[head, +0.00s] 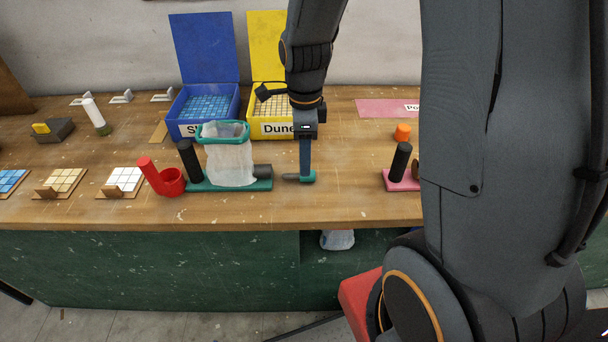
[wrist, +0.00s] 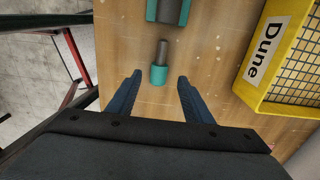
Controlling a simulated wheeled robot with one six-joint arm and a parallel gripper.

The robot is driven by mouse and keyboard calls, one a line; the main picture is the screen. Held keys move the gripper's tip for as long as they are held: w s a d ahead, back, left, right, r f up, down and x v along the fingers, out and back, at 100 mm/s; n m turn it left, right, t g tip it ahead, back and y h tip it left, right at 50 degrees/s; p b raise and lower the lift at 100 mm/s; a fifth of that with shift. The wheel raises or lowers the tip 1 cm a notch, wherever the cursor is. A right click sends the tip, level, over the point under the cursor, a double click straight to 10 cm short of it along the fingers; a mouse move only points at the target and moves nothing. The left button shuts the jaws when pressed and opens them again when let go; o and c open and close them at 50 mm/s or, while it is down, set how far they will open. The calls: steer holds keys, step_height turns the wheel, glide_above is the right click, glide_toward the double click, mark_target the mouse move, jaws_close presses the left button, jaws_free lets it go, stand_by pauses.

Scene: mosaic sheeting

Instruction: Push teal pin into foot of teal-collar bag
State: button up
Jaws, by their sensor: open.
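The teal pin (head: 292,177) lies on the bench with its grey shaft pointing left toward the bag stand and its teal head on the right. In the wrist view its teal head (wrist: 158,76) lies between or just beyond my open fingertips. My gripper (head: 307,174) points down over the head, with a gap on each side in the wrist view (wrist: 160,80). The translucent bag with a teal collar (head: 228,163) stands on a teal base (head: 228,186). A dark cylinder (head: 262,171) sits at the base's right end, just left of the pin. It also shows in the wrist view (wrist: 168,10).
A red holder (head: 170,181) stands left of the base. Blue (head: 205,105) and yellow (head: 270,126) tile boxes stand behind. A pink base with a black post (head: 400,162) is to the right. Bench is clear between pin and pink base.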

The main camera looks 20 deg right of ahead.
mark_target(299, 176)
steer(key=shift+s+a+f+p, duration=0.1)
steer(key=shift+f+p, duration=0.6)
steer(key=shift+f, duration=1.7)
steer(key=shift+c, duration=0.4)
jaws_close()
